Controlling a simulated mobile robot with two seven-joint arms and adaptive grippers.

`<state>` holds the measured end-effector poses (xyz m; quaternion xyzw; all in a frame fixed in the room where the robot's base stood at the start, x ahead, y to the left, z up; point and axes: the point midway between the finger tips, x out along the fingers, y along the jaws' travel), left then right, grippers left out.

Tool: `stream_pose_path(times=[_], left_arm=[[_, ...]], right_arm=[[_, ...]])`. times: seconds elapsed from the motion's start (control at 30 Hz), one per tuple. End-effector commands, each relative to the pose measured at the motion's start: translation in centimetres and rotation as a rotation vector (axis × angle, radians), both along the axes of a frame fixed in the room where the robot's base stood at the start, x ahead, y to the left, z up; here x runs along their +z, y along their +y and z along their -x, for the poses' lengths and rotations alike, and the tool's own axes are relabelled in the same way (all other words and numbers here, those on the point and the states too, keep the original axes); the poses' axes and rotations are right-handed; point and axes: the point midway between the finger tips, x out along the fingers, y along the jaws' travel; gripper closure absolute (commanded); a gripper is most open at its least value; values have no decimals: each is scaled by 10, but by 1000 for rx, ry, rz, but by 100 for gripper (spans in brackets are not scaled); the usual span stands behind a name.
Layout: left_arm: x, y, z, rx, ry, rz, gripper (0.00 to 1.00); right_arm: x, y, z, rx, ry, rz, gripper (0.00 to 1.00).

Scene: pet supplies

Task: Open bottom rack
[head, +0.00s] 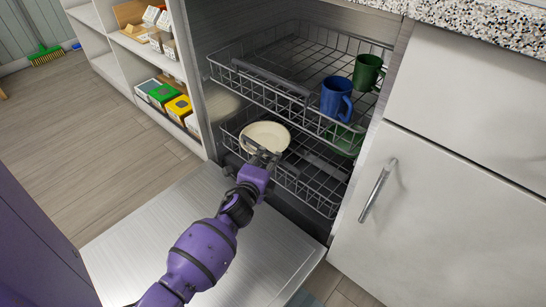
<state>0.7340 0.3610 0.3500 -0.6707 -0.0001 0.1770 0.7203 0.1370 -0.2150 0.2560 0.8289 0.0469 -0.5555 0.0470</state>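The dishwasher stands open, its steel door (205,253) folded down flat in front. The bottom rack (310,185) is a dark wire basket low inside the tub, holding a cream plate (265,138) at its left and a green dish or mug (345,140) at its right. My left gripper (262,153) is at the front edge of the bottom rack, just in front of the plate. Its fingers are small and dark against the wires, so I cannot tell whether they are open or touch the rack. My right gripper is not in view.
The top rack (285,88) hangs partly out above my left gripper, with a blue mug (337,98) and a green mug (368,72). A white cabinet (440,215) with a metal handle (378,190) is to the right. White shelves (120,55) with boxes stand left.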

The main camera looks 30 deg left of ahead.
Motion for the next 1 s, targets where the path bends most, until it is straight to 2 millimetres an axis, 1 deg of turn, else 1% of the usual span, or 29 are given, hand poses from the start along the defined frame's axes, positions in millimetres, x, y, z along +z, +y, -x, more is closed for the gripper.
stream_pose_path(times=[0.03,0.2,0.4,0.57,0.7,0.73,1.0], left_arm=[[-4,2,-9,0,0,0,80],[-8,7,-26,0,1,0,80],[-9,9,-31,0,2,1,80],[-9,9,-31,0,1,1,80],[-9,9,-31,0,1,1,99],[-9,9,-31,0,1,1,100],[-9,8,-31,1,1,3,100]], right_arm=[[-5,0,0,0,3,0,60],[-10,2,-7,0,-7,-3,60],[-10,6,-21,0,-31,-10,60],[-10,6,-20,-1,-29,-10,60],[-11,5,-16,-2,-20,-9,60],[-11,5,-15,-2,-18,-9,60],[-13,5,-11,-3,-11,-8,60]])
